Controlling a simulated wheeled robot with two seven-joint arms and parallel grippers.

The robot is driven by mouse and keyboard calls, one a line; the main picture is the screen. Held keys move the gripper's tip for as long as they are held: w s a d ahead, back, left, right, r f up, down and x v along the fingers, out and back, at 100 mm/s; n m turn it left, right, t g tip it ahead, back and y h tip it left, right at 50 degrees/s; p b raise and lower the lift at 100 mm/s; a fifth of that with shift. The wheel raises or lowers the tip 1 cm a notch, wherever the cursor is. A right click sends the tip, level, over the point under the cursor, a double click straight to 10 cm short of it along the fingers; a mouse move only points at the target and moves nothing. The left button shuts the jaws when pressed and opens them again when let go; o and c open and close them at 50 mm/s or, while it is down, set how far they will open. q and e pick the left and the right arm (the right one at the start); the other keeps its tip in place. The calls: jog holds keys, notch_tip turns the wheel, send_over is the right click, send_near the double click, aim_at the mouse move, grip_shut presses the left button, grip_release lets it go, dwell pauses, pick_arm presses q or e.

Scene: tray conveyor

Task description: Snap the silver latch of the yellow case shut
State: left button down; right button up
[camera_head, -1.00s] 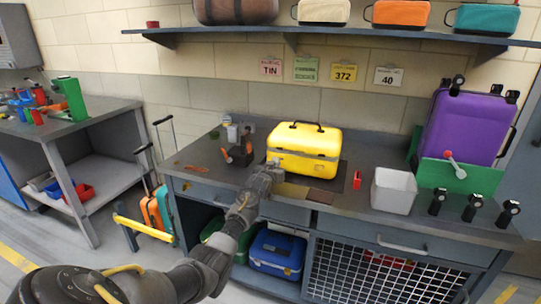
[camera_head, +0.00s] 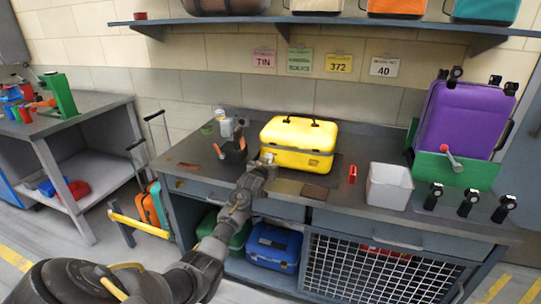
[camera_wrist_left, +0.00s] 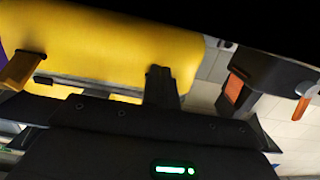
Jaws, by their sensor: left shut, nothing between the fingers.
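The yellow case (camera_head: 300,145) stands upright on the workbench with its black handle on top. It also fills much of the upper left wrist view (camera_wrist_left: 110,45). My left gripper (camera_head: 267,163) is shut and empty at the lower left front of the case. In the left wrist view a dark finger (camera_wrist_left: 161,78) is seen against the case's yellow side; I cannot tell whether it touches. The silver latch cannot be made out clearly; the gripper covers that corner of the case. My right gripper is not in view.
A dark holder with orange-handled tools (camera_head: 234,150) stands left of the case. A small red item (camera_head: 352,174) and a white bin (camera_head: 389,187) are to its right, then a purple case (camera_head: 463,132) on a green stand. A shelf (camera_head: 330,24) runs above.

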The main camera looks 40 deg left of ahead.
aim_at(268, 156)
pick_arm(q)
jog(key=shift+w+a+r, duration=0.1)
jog(key=shift+w+r, duration=0.05)
jog(key=shift+r, duration=0.65)
jog(key=shift+a+r+p, duration=0.1)
jog(key=shift+r+p, duration=0.75)
jog(key=shift+p, duration=0.1)
jog(key=shift+f, duration=0.3)
jog(key=shift+p+v, duration=0.75)
jog(key=shift+p, duration=0.25)
jog(key=shift+p+v, duration=0.95)
jog(key=shift+v, duration=0.05)
jog(key=shift+s+d+f, duration=0.25)
jog(key=shift+f, duration=0.1)
jog(key=shift+f, duration=0.1)
